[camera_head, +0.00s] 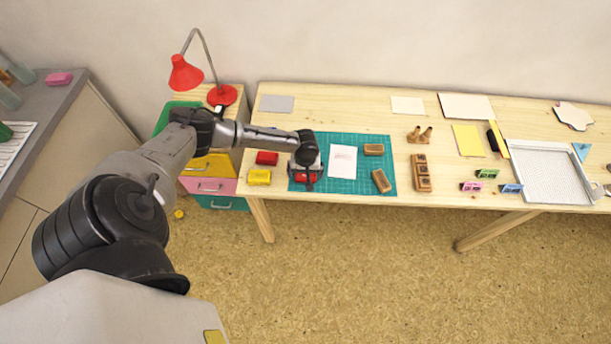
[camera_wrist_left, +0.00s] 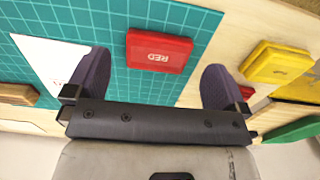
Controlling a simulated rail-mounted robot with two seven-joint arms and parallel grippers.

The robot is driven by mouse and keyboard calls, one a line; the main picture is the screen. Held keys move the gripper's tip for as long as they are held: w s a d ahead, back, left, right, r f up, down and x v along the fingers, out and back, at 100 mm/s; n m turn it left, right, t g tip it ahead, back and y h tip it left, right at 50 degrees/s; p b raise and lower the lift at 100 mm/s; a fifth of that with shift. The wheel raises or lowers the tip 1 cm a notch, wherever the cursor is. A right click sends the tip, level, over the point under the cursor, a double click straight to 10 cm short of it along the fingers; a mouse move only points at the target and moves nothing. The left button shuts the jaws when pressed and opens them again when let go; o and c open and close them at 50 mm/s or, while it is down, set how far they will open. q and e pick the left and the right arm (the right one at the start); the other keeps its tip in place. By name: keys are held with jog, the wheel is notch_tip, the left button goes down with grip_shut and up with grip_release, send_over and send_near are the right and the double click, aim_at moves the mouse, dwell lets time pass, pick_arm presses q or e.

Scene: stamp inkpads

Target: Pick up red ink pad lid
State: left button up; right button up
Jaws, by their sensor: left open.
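A red block marked "RED" (camera_wrist_left: 159,52) lies flat on the teal cutting mat (camera_wrist_left: 205,18). It also shows in the head view (camera_head: 306,178), partly covered by my left gripper (camera_head: 305,170). In the left wrist view my left gripper (camera_wrist_left: 157,68) is open, its two dark fingers spread on either side of the red block with gaps between. A second red block (camera_head: 266,158) sits on the wood left of the mat; only a sliver of it shows behind a finger in the wrist view. My right gripper is not in view.
A yellow block (camera_head: 259,177) sits left of the mat, near the front edge. White paper (camera_head: 342,162) and wooden stamps (camera_head: 381,181) lie on the mat. A red lamp (camera_head: 222,95) stands at the back left. Bare wood lies behind the mat.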

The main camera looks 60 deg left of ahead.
aim_at(305, 180)
pick_arm(q)
jog(key=shift+s+d+f+b, duration=0.15)
jog(key=shift+f+b, duration=0.2)
jog(key=shift+f, duration=1.75)
jog(key=shift+c, duration=0.3)
jog(key=c, duration=0.7)
jog(key=shift+r, duration=0.15)
